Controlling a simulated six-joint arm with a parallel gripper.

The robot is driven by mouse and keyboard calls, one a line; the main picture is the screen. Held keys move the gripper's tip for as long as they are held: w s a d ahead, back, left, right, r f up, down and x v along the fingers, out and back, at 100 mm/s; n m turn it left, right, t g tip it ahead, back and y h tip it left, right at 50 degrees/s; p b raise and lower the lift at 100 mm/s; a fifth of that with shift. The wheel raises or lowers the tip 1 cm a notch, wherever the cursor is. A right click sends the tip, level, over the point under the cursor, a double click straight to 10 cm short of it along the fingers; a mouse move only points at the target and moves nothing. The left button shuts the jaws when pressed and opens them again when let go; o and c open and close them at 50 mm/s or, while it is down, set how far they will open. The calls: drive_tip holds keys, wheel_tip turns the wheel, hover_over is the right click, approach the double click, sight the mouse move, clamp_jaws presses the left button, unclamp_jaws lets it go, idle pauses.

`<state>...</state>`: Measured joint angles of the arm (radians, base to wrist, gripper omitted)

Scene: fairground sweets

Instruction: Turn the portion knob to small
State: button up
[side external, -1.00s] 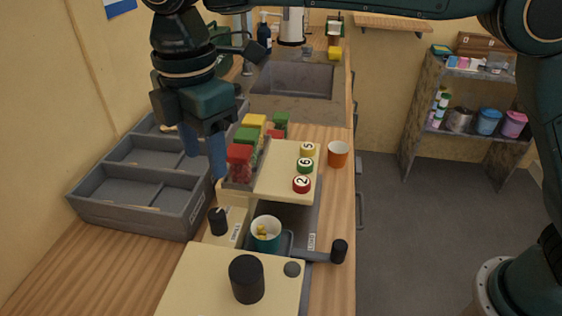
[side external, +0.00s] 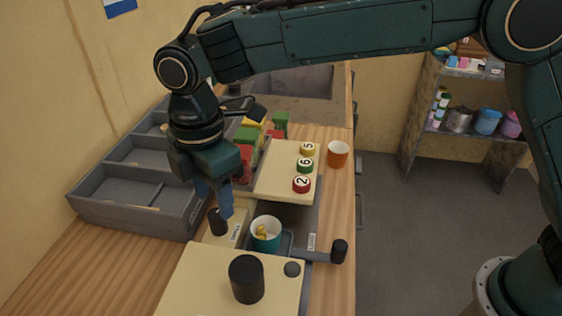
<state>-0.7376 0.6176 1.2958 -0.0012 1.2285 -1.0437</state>
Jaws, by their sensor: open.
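A small black knob (side external: 218,222) stands on a cream block in the middle of the machine, beside a small printed label (side external: 236,231). The label is too small to read, so I cannot tell which setting the knob is at. My gripper (side external: 213,206) is open, pointing down, its blue fingers just above and around the top of this knob. I cannot tell whether they touch it. A larger black knob (side external: 247,279) stands on the cream front panel (side external: 195,285), nearer the camera. I cannot tell from markings which knob is the portion knob.
A teal cup (side external: 265,234) with yellow sweets stands right of the small knob. A black-ended handle (side external: 339,251) sticks out at the right. Three numbered buttons (side external: 304,166) lie on a cream top. A grey divided tray (side external: 130,212) is at left, an orange cup (side external: 338,154) at right.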

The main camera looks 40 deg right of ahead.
sight(216, 213)
drive_tip(key=shift+f, duration=2.75)
drive_tip(key=shift+c, duration=0.2)
drive_tip(key=c, duration=0.9)
